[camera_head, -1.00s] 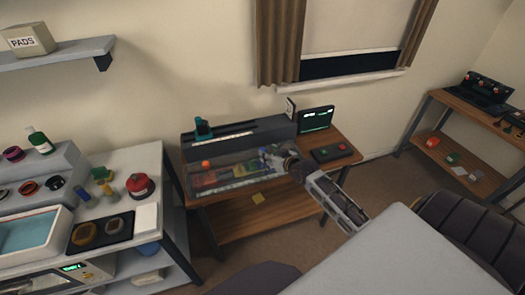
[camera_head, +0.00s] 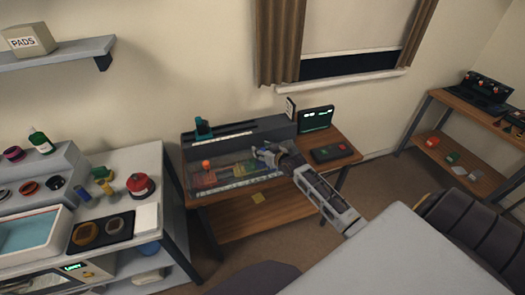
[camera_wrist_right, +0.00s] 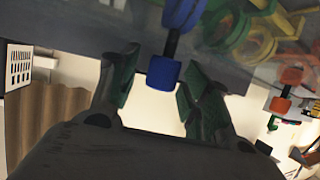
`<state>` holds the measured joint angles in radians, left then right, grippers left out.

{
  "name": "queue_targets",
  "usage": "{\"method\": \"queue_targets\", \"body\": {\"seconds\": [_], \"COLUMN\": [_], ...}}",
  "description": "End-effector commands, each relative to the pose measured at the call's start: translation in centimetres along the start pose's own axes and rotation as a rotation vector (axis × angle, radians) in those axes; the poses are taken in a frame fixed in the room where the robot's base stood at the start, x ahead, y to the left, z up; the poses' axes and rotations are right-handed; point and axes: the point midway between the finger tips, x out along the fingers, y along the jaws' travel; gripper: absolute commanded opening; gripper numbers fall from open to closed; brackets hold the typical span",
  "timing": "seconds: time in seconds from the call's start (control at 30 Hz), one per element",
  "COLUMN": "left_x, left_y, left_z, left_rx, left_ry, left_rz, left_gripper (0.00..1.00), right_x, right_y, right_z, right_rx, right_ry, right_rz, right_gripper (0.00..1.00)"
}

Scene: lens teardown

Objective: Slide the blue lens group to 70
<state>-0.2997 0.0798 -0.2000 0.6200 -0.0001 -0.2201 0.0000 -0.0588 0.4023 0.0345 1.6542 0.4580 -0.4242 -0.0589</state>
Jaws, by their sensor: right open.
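The blue lens group shows in the right wrist view as a blue ring part (camera_wrist_right: 185,10) with a dark stem and a blue knob (camera_wrist_right: 163,73). My right gripper (camera_wrist_right: 158,88) is open, with its green-padded fingers on either side of the knob; contact is not clear. In the head view my right gripper (camera_head: 266,153) is at the right part of the clear-fronted lens bench (camera_head: 190,171) and hides the blue group. A pale scale strip (camera_head: 238,186) runs along the bench front; its numbers are too small to read. My left gripper is not in view.
An orange knob (camera_head: 206,163) stands at the bench's left and also shows in the wrist view (camera_wrist_right: 291,76). A teal device (camera_head: 203,128) sits on the grey housing behind. A lit monitor (camera_head: 316,118) and a dark button box (camera_head: 332,152) stand to the right.

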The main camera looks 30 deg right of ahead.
Motion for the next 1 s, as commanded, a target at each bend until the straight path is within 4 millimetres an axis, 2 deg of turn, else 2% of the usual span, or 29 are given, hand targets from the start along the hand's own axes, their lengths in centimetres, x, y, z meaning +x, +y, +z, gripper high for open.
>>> {"method": "queue_targets", "body": {"seconds": [0.2, 0.23, 0.6, 1.0], "left_x": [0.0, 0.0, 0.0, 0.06], "left_y": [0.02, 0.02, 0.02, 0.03], "left_z": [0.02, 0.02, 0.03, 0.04], "left_rx": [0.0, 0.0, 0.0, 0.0], "left_ry": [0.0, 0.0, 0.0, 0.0], "left_rz": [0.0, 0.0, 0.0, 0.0], "left_gripper": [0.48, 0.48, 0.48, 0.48], "right_x": [0.0, 0.0, -0.01, -0.18], "right_y": [-0.01, -0.01, 0.0, 0.78], "right_z": [0.03, 0.03, 0.04, 0.22], "right_rx": [0.0, 0.0, 0.0, -0.003], "right_ry": [0.0, 0.0, -0.001, -0.002], "right_rz": [0.0, 0.0, 0.0, 0.001], "right_gripper": [0.48, 0.45, 0.0, 0.0]}}
